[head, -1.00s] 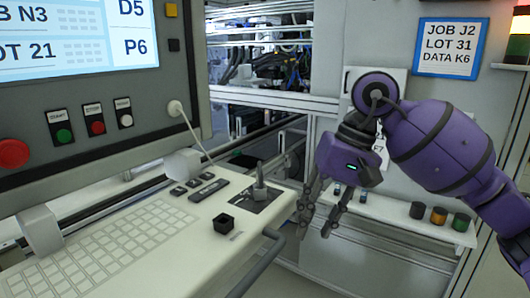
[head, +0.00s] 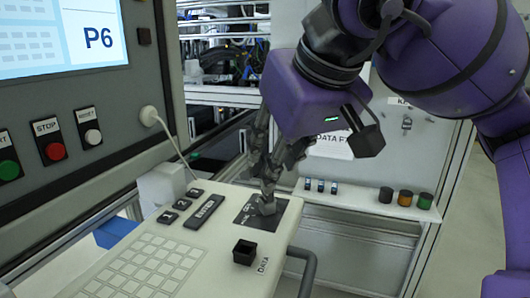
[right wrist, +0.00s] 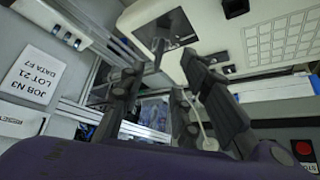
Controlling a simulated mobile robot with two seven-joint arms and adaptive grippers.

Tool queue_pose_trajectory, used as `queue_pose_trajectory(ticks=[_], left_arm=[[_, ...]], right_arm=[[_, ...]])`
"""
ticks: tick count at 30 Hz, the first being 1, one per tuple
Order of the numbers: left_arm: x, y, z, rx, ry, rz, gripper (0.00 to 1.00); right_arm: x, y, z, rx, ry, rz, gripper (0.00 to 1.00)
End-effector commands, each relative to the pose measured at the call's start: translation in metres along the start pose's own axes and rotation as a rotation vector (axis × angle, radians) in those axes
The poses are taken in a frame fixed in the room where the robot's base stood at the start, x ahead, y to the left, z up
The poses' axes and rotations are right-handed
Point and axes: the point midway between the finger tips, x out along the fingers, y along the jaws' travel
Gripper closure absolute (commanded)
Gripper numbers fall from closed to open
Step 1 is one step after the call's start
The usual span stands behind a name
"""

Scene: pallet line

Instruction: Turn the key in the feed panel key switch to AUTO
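A dark square plate (head: 246,217) is set in the light console near its right corner. A small grey upright piece (head: 266,206) stands on it, apparently the key switch with its key; its setting and lettering are unreadable. The plate (right wrist: 172,24) and the thin piece (right wrist: 157,50) also show in the right wrist view. My right gripper (head: 270,180) points down just above the plate, its fingers partly hiding the piece. In the right wrist view the fingers (right wrist: 160,72) are apart, with the piece between their tips; contact cannot be told. My left gripper is out of view.
A black square button (head: 244,252) and dark keys (head: 204,212) sit on the console beside the plate. A handle rail (head: 304,268) runs along its right edge. A white cable (head: 172,138) hangs from the screen housing. Coloured caps (head: 405,199) stand on a shelf at right.

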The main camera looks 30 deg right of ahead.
Motion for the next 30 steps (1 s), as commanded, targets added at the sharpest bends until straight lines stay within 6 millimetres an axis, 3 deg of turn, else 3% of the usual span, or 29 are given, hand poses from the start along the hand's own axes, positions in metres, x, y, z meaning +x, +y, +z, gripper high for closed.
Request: queue_pose_trajectory(ticks=[6,12,24,30], left_arm=[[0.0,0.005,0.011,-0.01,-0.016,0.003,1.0],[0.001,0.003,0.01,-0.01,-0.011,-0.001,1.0],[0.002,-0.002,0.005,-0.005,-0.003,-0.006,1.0],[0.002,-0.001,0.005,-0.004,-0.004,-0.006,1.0]], right_arm=[[0.036,0.0,0.002,0.001,-0.009,0.001,0.7],[0.061,0.0,0.001,0.001,-0.006,-0.002,0.7],[0.069,-0.001,0.001,0.0,-0.002,-0.002,0.7],[0.069,-0.001,0.001,0.001,-0.002,-0.002,0.93]])
